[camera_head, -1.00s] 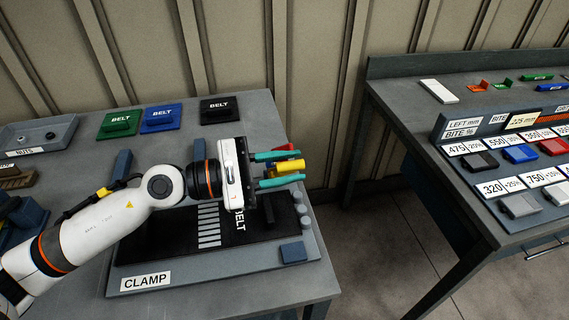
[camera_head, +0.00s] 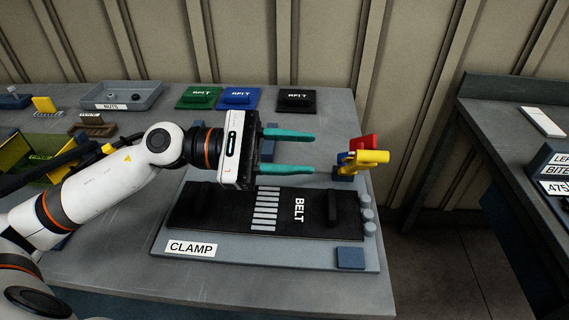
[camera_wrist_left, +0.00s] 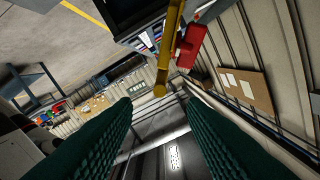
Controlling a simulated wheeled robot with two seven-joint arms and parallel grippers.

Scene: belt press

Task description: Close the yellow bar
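The yellow bar (camera_head: 370,157) stands up at the right back corner of the grey clamp plate (camera_head: 205,261), next to a red piece (camera_head: 366,142). My left gripper (camera_head: 313,152) is open and empty, left of the yellow bar, with its teal fingertips pointing at it and a gap between. In the left wrist view the yellow bar (camera_wrist_left: 168,50) hangs down from the top, its rounded end just beyond the space between the fingers (camera_wrist_left: 160,108). The red piece (camera_wrist_left: 190,45) is beside it there. My right gripper is not in view.
A black belt (camera_head: 299,229) lies on the plate, with a blue block (camera_head: 351,257) at its front right. Green (camera_head: 199,97), blue (camera_head: 240,98) and black (camera_head: 297,100) belt pieces lie along the back. A second table (camera_head: 520,150) stands to the right across a floor gap.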

